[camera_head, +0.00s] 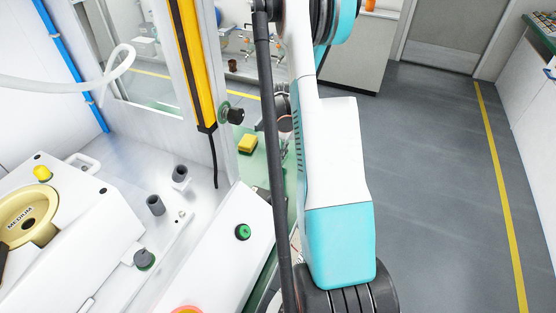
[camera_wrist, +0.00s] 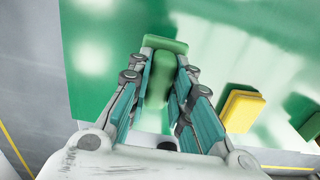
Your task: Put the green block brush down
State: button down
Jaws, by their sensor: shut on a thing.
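The green block brush (camera_wrist: 166,46) is between the fingers of my gripper (camera_wrist: 164,58) in the wrist view. Its wider end shows just beyond the fingertips, and a narrower green part runs back between the fingers. My gripper is shut on it. Below it is a green work surface (camera_wrist: 95,95); I cannot tell whether the brush touches it. In the head view my arm hides most of the gripper, and I cannot make out the brush there.
A yellow block (camera_wrist: 241,110) lies on the green surface to the right of my gripper; it also shows in the head view (camera_head: 248,143). The white press housing (camera_head: 215,250) and a yellow vertical guard (camera_head: 190,65) stand left of my arm. Grey floor lies to the right.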

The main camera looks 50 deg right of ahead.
jog(key=shift+f+b, duration=0.35)
jog(key=shift+f, duration=1.05)
jog(key=shift+f, duration=0.1)
jog(key=c, duration=1.4)
grip_release()
jog(key=shift+c, duration=0.2)
notch_tip(320, 180, up, 12)
jog(key=p, duration=0.4)
jog(key=shift+p, duration=0.35)
